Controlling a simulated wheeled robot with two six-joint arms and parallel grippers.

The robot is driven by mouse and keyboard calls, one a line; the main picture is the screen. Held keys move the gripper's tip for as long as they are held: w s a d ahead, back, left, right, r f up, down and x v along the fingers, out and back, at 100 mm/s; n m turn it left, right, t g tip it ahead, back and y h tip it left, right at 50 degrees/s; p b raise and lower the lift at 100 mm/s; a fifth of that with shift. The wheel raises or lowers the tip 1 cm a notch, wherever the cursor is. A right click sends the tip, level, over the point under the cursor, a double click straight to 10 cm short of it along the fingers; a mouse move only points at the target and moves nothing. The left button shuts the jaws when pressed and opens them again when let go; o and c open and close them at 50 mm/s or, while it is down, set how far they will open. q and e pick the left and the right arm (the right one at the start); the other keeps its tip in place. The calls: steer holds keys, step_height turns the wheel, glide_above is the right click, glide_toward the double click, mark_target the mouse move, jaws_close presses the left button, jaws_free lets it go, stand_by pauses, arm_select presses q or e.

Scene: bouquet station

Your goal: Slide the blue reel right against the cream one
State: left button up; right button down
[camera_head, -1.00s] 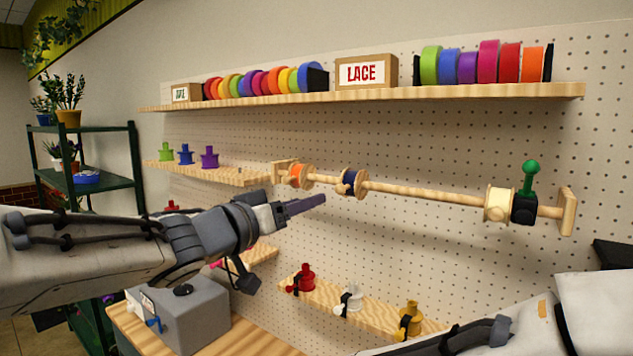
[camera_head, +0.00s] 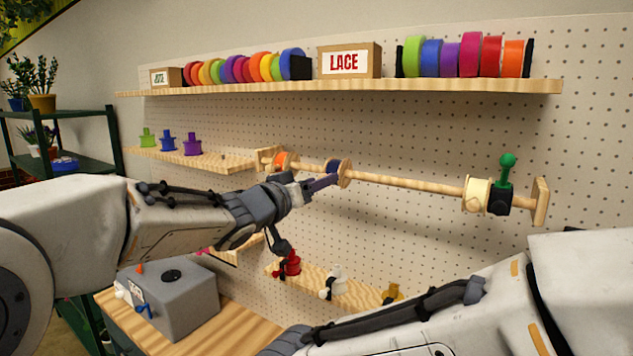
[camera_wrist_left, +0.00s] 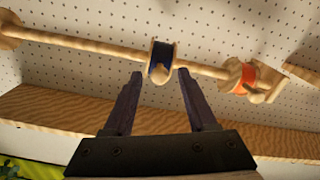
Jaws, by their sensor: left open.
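The blue reel (camera_head: 345,172), with pale wooden flanges, sits on a long horizontal wooden rod (camera_head: 408,183). The cream reel (camera_head: 477,194) is far to its right on the same rod, with bare rod between them. My left gripper (camera_head: 331,181) is open at the blue reel. In the left wrist view the blue reel (camera_wrist_left: 161,62) is centred between my left gripper's fingertips (camera_wrist_left: 159,79), one on each side; I cannot tell whether they touch it. My right arm crosses the lower right; its gripper is out of view.
An orange reel (camera_head: 281,161) sits at the rod's left end. A black clamp (camera_head: 500,200) with a green knob (camera_head: 507,161) stands right of the cream reel.

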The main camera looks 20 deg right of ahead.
arm_select(q)
jaws_close()
stand_by(1.3)
